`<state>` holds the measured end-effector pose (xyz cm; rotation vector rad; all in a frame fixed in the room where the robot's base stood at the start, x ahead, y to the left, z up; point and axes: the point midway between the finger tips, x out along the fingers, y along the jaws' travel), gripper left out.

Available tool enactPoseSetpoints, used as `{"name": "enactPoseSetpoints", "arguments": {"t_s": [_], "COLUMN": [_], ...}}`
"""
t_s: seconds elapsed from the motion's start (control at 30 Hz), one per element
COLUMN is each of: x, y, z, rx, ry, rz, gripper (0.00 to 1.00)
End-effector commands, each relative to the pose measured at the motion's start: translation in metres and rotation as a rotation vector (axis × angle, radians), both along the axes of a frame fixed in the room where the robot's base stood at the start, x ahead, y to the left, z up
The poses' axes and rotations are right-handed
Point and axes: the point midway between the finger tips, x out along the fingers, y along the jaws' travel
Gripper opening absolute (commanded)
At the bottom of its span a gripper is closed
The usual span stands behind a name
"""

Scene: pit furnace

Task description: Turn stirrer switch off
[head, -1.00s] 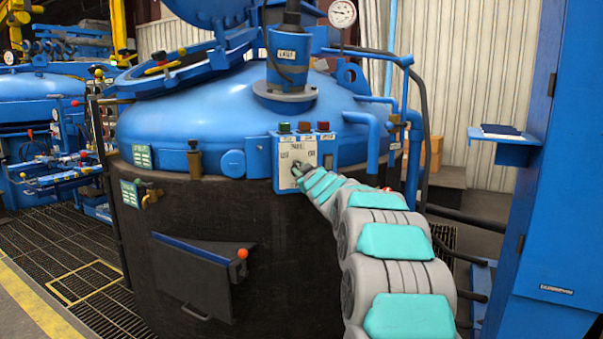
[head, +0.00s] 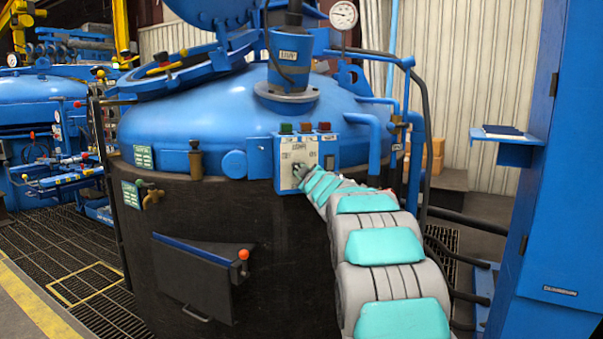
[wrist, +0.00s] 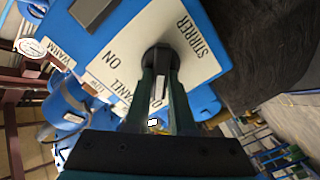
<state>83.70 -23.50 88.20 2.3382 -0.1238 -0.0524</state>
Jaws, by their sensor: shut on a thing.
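The stirrer switch is a dark knob (wrist: 160,58) on a pale plate (wrist: 195,42) marked STIRRER, on the blue control panel. In the wrist view, ON is printed to the left of the knob, and another label below it is partly hidden between the fingers. My gripper (wrist: 160,80) is shut on the knob, one green finger on each side. In the head view, my gripper (head: 302,174) is at the plate (head: 297,156), and the arm hides part of the plate. The knob's exact pointing direction is hard to read.
Green, orange and red buttons (head: 305,127) sit atop the panel on the blue furnace (head: 210,120). A pipe (head: 375,135) bends down right of the panel. A black hatch (head: 195,275) with a red-knobbed handle is at lower left. A blue cabinet (head: 560,200) stands right.

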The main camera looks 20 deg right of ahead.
Motion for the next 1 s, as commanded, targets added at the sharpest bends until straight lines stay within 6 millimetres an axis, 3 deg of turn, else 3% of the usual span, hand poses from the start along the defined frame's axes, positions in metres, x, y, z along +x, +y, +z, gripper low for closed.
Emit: {"name": "enactPoseSetpoints", "arguments": {"t_s": [0.1,0.13,0.4,0.77,1.0], "x": [0.0,0.0,0.0,-0.002,-0.019], "y": [0.001,0.001,0.0,0.0,0.002], "z": [0.0,0.0,0.0,0.0,-0.002], "rx": [-0.002,-0.002,0.0,0.0,0.0], "ry": [0.0,0.0,0.001,0.0,0.002], "rz": [0.001,0.001,0.001,0.0,-0.001], "gripper": [0.0,0.23,0.53,0.53,0.53]}}
